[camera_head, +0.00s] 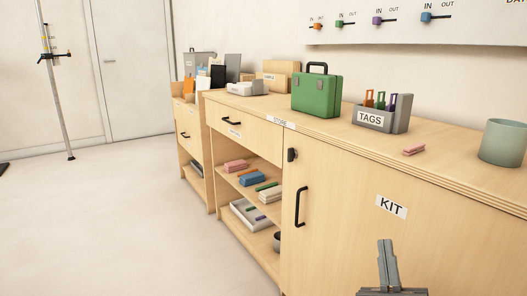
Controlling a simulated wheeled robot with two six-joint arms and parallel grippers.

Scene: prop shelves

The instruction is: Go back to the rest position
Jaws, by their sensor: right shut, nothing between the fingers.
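My right gripper (387,262) shows at the bottom edge, right of the middle. Its fingers point up and are shut with nothing between them. It is in front of the cabinet door labelled KIT (391,207), apart from any object. The rest of the right arm is out of frame. My left gripper is not in view.
A wooden cabinet (340,190) runs along the right. On its top are a green case (316,96), a grey TAGS box (372,118), a pink block (413,150) and a teal cup (503,143). Open shelves hold several blocks.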

